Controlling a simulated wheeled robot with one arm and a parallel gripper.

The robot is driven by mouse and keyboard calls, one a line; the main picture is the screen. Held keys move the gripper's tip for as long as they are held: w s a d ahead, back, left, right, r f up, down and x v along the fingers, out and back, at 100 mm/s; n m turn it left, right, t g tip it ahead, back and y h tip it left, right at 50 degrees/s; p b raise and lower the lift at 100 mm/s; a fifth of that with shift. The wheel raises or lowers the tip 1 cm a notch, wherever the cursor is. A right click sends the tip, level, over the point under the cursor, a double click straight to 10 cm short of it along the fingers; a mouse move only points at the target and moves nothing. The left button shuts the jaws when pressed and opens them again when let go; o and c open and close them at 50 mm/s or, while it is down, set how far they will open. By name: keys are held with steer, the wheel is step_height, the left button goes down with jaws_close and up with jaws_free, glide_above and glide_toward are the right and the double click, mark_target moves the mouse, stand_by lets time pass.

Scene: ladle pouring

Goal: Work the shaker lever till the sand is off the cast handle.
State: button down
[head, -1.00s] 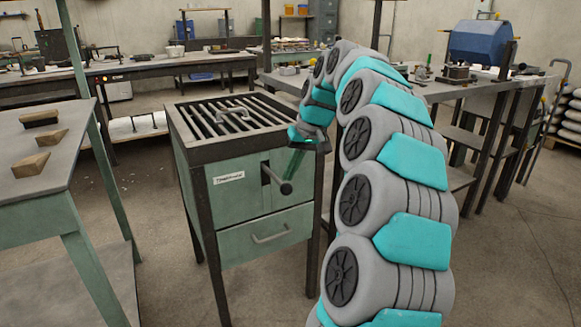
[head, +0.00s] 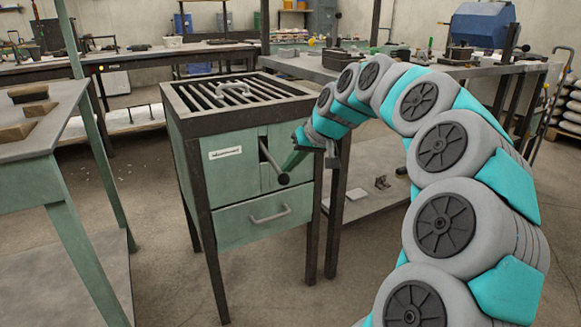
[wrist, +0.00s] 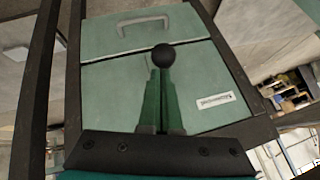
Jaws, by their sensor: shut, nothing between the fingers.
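The cast handle (head: 230,90), a grey curved piece, lies on the bars of the shaker's top grate (head: 262,91) in the head view. Whether sand clings to it is too small to tell. The green shaker cabinet (head: 239,177) has a lever with a dark round knob (head: 284,179) sticking out of a front slot and sloping down. My gripper (head: 291,165) has its green fingers shut and empty, just above and beside the knob. In the wrist view the shut fingers (wrist: 161,85) point at the knob (wrist: 163,56); I cannot tell whether they touch.
A drawer (head: 262,211) with a bar handle sits below the lever. A green-legged table (head: 38,130) with wooden blocks stands close on the left. A workbench (head: 330,74) stands behind to the right. Open floor lies in front of the shaker.

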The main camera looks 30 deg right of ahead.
steer(key=shift+a+f+t+b, duration=0.1)
steer(key=shift+f+t+b, duration=0.6)
steer(key=shift+f, duration=0.5)
steer(key=s+d+r+p, duration=0.1)
steer(key=s+d+r, duration=0.1)
steer(key=r, duration=0.4)
steer(key=s+d+r, duration=0.2)
steer(key=s+r, duration=0.1)
steer(key=r, duration=0.3)
steer(key=shift+s+p, duration=0.2)
steer(key=shift+p, duration=0.15)
